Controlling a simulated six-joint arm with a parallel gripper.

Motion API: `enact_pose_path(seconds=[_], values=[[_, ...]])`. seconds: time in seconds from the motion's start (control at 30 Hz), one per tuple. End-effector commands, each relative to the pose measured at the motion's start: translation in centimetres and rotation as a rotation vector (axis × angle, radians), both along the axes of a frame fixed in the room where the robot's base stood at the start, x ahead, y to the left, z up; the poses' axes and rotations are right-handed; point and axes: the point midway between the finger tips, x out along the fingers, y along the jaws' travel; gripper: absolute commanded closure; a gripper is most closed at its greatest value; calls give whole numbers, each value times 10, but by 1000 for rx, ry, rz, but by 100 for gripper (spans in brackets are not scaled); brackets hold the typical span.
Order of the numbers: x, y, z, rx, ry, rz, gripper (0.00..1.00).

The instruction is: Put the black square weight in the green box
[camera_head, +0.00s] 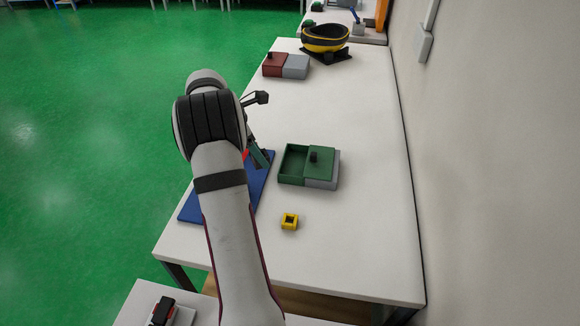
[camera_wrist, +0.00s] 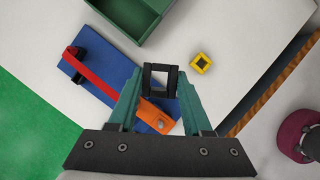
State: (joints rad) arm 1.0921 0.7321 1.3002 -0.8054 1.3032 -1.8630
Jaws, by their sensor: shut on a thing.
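The black square weight (camera_wrist: 160,68) is a hollow black frame between the teal fingertips of my gripper (camera_wrist: 161,80) in the wrist view. My gripper is shut on it. In the head view my gripper (camera_head: 261,158) is partly hidden behind my arm, over the blue base and left of the green box; the weight cannot be made out there. The green box (camera_head: 292,177) stands on the white table with its left compartment open and a green lid with a black knob on its right part. A corner of the box shows at the top of the wrist view (camera_wrist: 150,32).
A blue base (camera_head: 196,209) with a red arm (camera_wrist: 96,75) and an orange piece (camera_wrist: 150,115) lies below my gripper. A yellow square weight (camera_head: 289,222) lies in front of the box. A red box (camera_head: 273,68) and a yellow-black bowl (camera_head: 325,44) stand farther back. The table's right side is clear.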

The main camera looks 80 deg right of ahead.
Motion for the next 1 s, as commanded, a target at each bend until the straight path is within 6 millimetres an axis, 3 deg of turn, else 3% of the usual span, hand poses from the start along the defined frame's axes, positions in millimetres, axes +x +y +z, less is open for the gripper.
enact_pose_path(seconds=[0.03, 0.2, 0.3, 0.4, 0.47, 0.8, 1.0], values=[[-33, -18, -7, 1, 0, 20, 100], [-121, -58, -25, -1, -2, 122, 100], [-153, -68, -30, -2, -2, 159, 100], [-168, -73, -34, -3, -2, 179, 100], [-163, -77, -40, -1, -2, 187, 100], [-81, -110, -93, -3, -2, 188, 100], [-64, -117, -105, -2, -2, 184, 100]])
